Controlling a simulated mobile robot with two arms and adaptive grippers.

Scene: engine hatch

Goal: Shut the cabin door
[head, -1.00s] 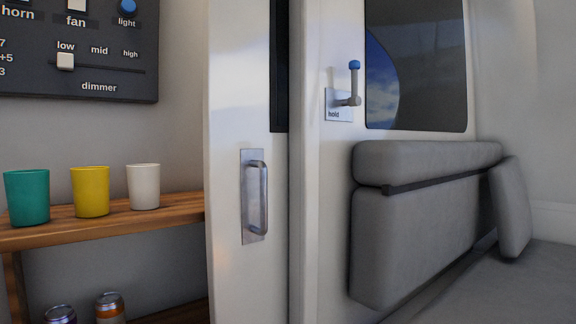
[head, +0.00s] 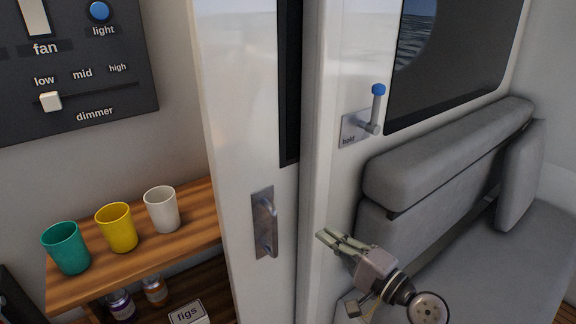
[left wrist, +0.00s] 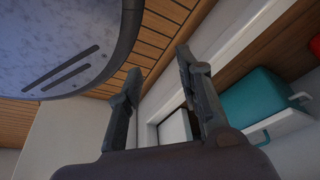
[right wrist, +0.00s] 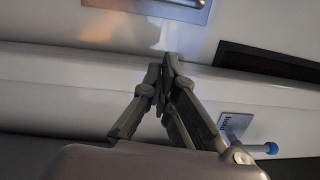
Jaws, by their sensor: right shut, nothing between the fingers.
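The white cabin door (head: 238,130) stands upright in the middle of the head view, with its edge towards the shelf. A metal pull handle (head: 265,222) sits on it, and its plate shows at the top of the right wrist view (right wrist: 172,8). To its right, a wall panel carries a "hold" lever (head: 372,116) with a blue knob. My right gripper (head: 322,238) is shut and empty, right of and a little below the handle, apart from it. My left gripper (left wrist: 158,62) is open and empty, seen only in the left wrist view.
A wooden shelf (head: 85,285) with teal, yellow and white cups stands left of the door, with cans and a figs box (head: 188,314) below. A switch panel (head: 75,75) hangs above. A grey padded seat (head: 440,265) fills the right side.

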